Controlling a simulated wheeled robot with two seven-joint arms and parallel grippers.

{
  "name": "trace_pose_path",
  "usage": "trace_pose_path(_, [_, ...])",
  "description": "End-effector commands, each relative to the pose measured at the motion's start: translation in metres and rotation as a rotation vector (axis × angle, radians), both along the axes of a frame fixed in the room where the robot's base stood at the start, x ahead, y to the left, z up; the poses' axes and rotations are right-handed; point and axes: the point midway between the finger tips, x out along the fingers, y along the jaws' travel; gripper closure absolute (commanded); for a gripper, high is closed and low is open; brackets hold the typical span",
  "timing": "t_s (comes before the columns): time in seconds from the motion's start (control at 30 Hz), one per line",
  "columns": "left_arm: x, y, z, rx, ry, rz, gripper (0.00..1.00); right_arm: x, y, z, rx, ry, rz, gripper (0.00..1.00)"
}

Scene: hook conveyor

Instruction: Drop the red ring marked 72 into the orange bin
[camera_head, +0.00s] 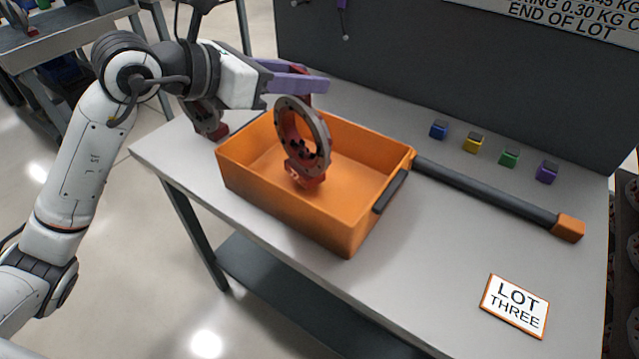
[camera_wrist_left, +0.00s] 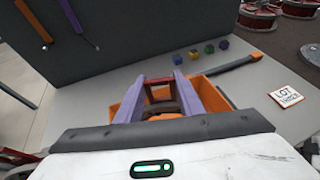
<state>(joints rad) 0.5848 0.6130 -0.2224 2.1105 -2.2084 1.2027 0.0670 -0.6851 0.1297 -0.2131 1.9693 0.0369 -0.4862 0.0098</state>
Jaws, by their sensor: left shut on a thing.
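My left gripper (camera_head: 312,84), with purple fingers, is shut on a ring (camera_head: 318,130) with a dark grey face and red parts. The ring hangs upright below the fingers, over the inside of the orange bin (camera_head: 285,215). A red block at its lower end carries a small mark that I cannot read. In the left wrist view, a red part of the ring (camera_wrist_left: 158,92) shows between the purple fingers (camera_wrist_left: 155,95), with the orange bin (camera_wrist_left: 213,97) below. The visible part of the bin's inside looks empty. My right gripper is not in view.
Another red and dark part (camera_head: 208,122) sits on the table left of the bin. A dark bar with an orange end (camera_head: 567,228) lies right of the bin. Several small coloured blocks (camera_head: 473,143) line the back. A LOT THREE card (camera_head: 515,305) lies at front right.

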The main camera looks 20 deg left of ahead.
Motion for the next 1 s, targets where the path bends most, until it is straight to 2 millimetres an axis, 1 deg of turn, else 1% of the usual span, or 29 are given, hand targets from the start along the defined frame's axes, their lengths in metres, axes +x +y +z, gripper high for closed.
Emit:
trace_pose_path(0.27, [0.000, 0.000, 0.002, -0.003, -0.010, 0.001, 1.00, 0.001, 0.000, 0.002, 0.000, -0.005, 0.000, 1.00])
trace_pose_path(0.3, [0.000, 0.000, 0.002, -0.003, -0.010, 0.001, 0.62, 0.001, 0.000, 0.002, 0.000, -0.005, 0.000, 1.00])
trace_pose_path(0.37, [0.000, 0.000, 0.002, -0.003, -0.010, 0.001, 0.52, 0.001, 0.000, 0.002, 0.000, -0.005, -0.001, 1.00])
trace_pose_path(0.4, [0.000, 0.000, 0.002, -0.002, -0.008, 0.000, 0.46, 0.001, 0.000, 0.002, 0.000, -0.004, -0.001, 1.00])
trace_pose_path(0.43, [0.000, 0.000, 0.001, -0.003, -0.008, 0.000, 0.44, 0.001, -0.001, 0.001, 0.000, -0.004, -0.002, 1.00])
trace_pose_path(0.6, [0.000, 0.000, 0.000, -0.001, -0.005, 0.000, 0.44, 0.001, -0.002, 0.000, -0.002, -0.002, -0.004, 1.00])
trace_pose_path(0.63, [0.000, 0.000, -0.004, 0.003, 0.004, 0.000, 0.44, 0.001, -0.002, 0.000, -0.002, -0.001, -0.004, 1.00])
trace_pose_path(0.77, [-0.003, 0.003, -0.002, 0.003, 0.003, 0.001, 0.44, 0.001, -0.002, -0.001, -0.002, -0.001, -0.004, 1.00])
trace_pose_path(0.87, [-0.011, 0.009, 0.002, 0.003, -0.001, 0.002, 0.44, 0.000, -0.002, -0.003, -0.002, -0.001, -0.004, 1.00])
trace_pose_path(1.0, [-0.031, 0.024, 0.012, 0.005, -0.003, 0.003, 0.44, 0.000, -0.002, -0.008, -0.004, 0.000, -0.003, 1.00])
